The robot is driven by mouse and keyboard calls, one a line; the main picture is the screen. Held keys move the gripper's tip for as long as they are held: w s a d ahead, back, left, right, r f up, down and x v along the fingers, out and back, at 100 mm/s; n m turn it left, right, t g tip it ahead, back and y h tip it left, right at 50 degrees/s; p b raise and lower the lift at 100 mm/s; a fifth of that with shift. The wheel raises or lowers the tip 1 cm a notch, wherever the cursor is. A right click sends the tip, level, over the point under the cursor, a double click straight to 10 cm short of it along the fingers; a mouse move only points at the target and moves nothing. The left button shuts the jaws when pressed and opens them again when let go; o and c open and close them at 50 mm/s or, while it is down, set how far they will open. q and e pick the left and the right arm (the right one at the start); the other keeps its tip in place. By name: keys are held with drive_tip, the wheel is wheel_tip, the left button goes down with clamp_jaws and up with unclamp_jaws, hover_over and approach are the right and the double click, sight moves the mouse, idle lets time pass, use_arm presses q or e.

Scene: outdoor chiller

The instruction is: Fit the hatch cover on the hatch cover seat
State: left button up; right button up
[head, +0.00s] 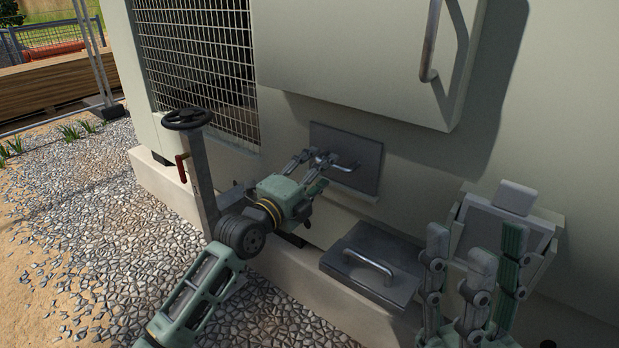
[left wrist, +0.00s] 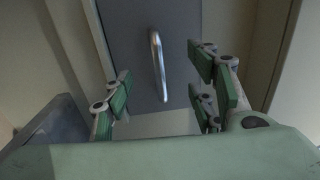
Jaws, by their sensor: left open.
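A dark grey square plate with a bar handle (head: 367,153) stands upright against the cabinet wall, above a narrow ledge. It looks like a hatch cover; its seat, if behind it, is hidden. In the left wrist view the plate (left wrist: 125,40) and its metal handle (left wrist: 157,65) show ahead, between the fingers. My left gripper (head: 318,162) is open at the handle's left side, fingers apart and not closed on it. A second grey plate with a handle (head: 345,268) lies flat lower down, near the base. My right gripper (head: 472,262) is open and empty, fingers pointing up.
A black handwheel on a post (head: 187,119) stands left of my left arm. A large cabinet door with a bar handle (head: 360,60) juts out above the upright plate. A light grey box (head: 540,232) is behind my right gripper. Gravel (head: 80,230) lies clear at left.

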use_arm(q)
drive_tip(key=shift+p+v, duration=0.95)
drive_tip(key=shift+v, duration=1.6)
use_arm(e)
drive_tip(key=w+a+f+g+h, duration=0.1)
drive_tip(key=w+f+g, duration=0.3)
drive_tip(key=w, duration=0.5)
drive_tip(key=shift+a+f+g+h, duration=0.4)
drive_tip(key=shift+g+h, duration=0.1)
drive_tip(key=shift+g, duration=0.2)
